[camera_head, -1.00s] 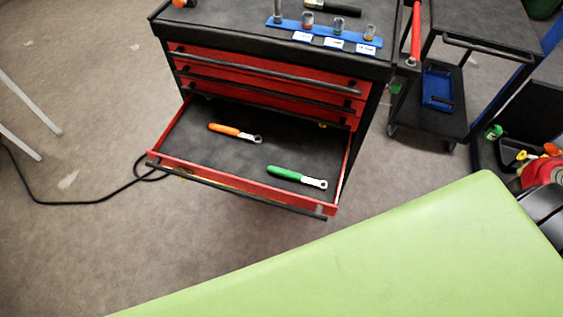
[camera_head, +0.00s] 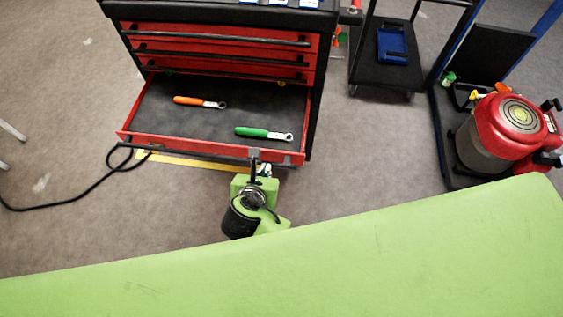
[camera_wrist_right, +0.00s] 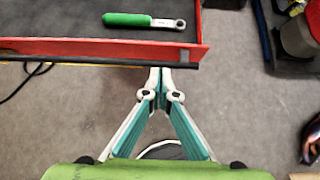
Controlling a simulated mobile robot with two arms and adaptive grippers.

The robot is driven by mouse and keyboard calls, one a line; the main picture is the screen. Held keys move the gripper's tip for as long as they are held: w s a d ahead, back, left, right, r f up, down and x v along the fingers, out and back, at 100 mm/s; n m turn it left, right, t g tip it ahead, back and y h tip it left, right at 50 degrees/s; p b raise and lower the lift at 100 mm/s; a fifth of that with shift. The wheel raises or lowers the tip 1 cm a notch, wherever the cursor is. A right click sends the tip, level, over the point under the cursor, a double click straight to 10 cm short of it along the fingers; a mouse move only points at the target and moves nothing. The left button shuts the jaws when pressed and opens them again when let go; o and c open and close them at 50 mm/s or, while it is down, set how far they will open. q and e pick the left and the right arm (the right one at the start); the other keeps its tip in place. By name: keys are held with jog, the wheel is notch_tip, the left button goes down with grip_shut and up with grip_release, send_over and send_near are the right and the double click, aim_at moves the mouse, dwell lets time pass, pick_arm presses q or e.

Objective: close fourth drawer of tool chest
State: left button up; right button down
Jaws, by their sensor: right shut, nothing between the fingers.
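The tool chest (camera_head: 318,100) stands at the top of the head view. Its fourth drawer (camera_head: 135,136) is pulled out, and the three drawers above it look shut. An orange-handled wrench (camera_head: 200,102) and a green-handled wrench (camera_head: 264,133) lie inside. My right gripper (camera_head: 262,168) is at the drawer's front edge, towards its right end. In the right wrist view the gripper's fingertips (camera_wrist_right: 160,72) meet with nothing between them, at the drawer's dark front bar (camera_wrist_right: 100,62). Whether they touch it is hard to tell. My left gripper is not in view.
A black cable (camera_head: 70,203) lies on the floor at left. A red and grey canister (camera_head: 505,125) stands at far right. Open floor lies left of the chest.

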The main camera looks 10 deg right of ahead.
aim_at(272, 152)
jog(key=x, duration=1)
jog(key=shift+w+r+b, duration=0.1)
jog(key=shift+b, duration=0.2)
jog(key=shift+w+d+r, duration=0.1)
jog(key=shift+w+d, duration=0.1)
jog(key=shift+w, duration=0.25)
jog(key=w+d, duration=0.1)
jog(key=w, duration=0.2)
jog(key=w+d, duration=0.1)
jog(key=w, duration=0.2)
jog(key=w+d, duration=0.1)
jog(key=w, duration=0.1)
jog(key=shift+w+d+p, duration=0.15)
jog(key=shift+w+p, duration=0.15)
jog(key=shift+w, duration=0.1)
jog(key=w+d+b, duration=0.1)
jog(key=w, duration=0.2)
jog(key=w+d+b, duration=0.1)
jog(key=w, duration=0.3)
jog(key=w+d+b, duration=0.2)
jog(key=w, duration=0.2)
jog(key=shift+w, duration=0.15)
jog(key=shift+w+d+b, duration=0.3)
jog(key=shift+w, duration=0.45)
